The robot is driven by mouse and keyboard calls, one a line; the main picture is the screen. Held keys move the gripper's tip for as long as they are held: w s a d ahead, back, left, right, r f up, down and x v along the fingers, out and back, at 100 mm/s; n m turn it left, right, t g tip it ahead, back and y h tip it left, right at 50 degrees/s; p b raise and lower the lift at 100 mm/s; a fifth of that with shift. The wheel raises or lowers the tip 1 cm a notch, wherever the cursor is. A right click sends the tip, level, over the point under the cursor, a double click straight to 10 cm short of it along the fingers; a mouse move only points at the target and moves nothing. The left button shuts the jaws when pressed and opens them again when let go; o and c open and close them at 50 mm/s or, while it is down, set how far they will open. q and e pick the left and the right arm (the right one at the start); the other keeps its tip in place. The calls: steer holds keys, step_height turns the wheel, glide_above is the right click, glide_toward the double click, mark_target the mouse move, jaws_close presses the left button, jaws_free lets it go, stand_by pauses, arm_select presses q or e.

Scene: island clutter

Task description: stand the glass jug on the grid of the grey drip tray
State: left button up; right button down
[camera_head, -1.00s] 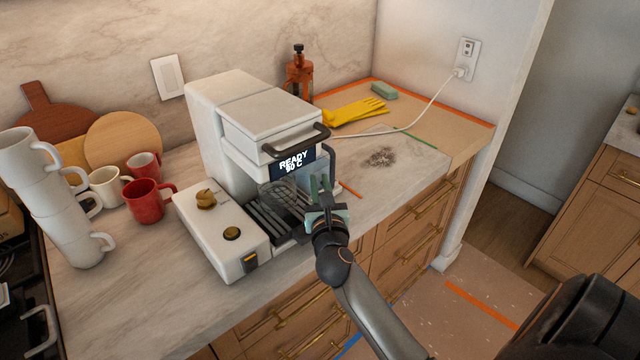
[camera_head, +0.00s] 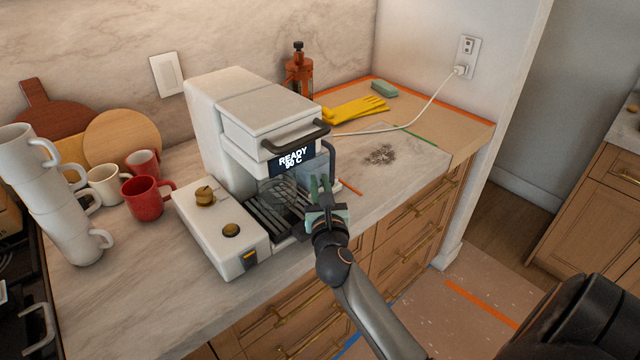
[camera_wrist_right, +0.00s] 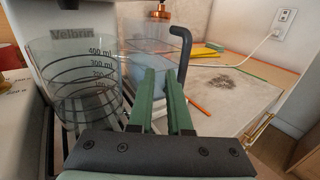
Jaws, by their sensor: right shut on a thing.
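The clear glass jug (camera_head: 276,190) is under the front of the white coffee machine, above the grid (camera_head: 268,222) of the grey drip tray. In the right wrist view the jug (camera_wrist_right: 82,85) looks upright, with dark ml marks, left of my fingers. I cannot tell whether its base touches the grid bars. My right gripper (camera_head: 322,190) is shut on the jug on its right side. Its green fingers (camera_wrist_right: 163,95) show in the wrist view, but the gripped part is hard to make out. My left gripper is not in view.
The white coffee machine (camera_head: 262,112) stands over the tray, with a dark bent tube (camera_wrist_right: 182,50) close to my fingers. Red mugs (camera_head: 147,197) and stacked white mugs (camera_head: 65,220) stand left. Yellow gloves (camera_head: 355,108) lie behind. Counter right of the machine is mostly clear.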

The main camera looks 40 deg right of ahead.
steer(key=c, duration=0.8)
jaws_free()
steer(key=shift+f, duration=0.15)
steer(key=shift+o, duration=0.2)
steer(key=shift+s+a, duration=0.1)
steer(key=b+v, duration=0.1)
steer(key=v, duration=0.5)
steer(key=shift+s+a, duration=0.35)
steer(key=shift+s, duration=0.25)
